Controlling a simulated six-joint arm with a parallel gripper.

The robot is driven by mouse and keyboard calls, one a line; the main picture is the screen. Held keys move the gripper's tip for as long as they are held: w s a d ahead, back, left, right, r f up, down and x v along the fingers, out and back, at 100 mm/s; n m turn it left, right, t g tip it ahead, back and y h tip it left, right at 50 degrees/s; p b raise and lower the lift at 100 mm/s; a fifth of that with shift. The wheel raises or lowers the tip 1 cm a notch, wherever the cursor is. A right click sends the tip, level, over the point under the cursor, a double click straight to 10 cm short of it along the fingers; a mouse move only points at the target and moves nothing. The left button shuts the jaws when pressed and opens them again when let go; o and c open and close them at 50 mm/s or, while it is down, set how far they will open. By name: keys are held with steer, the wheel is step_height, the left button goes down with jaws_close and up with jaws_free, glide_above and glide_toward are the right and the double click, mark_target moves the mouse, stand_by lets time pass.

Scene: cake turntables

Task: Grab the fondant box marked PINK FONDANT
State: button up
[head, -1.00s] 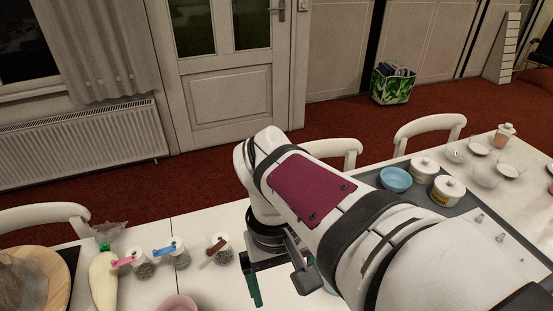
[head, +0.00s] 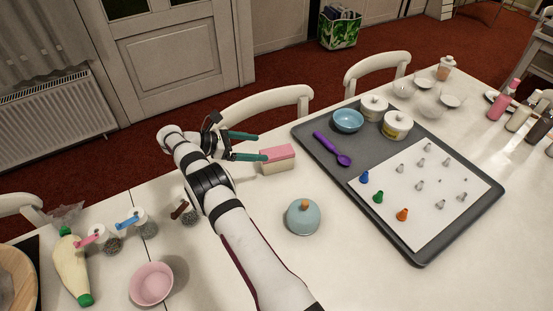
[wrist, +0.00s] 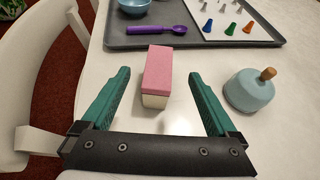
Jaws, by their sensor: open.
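A box with a pink top and a cream lower part (head: 277,158) lies on the white table, just left of the grey tray. No lettering on it can be read. In the wrist view the pink box (wrist: 157,72) lies ahead, roughly midway between the green fingers. My gripper (head: 259,146) is open and empty, its fingertips pointing right toward the box. In the wrist view my gripper (wrist: 160,76) has its fingers spread wide, one on each side of the box's near part, with gaps on both sides.
A blue domed object with a wooden knob (head: 303,217) stands in front of the box. The grey tray (head: 312,160) holds a purple scoop (head: 332,149), a blue bowl (head: 348,121), jars and piping nozzles. A pink bowl (head: 151,284) and small jars stand left. A chair (head: 268,98) is behind the table.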

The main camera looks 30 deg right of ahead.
mark_target(275, 152)
steer(key=x, duration=0.5)
steer(key=f+x, duration=0.1)
steer(key=x, duration=0.2)
steer(key=shift+f, duration=0.15)
steer(key=shift+c, duration=0.3)
jaws_close()
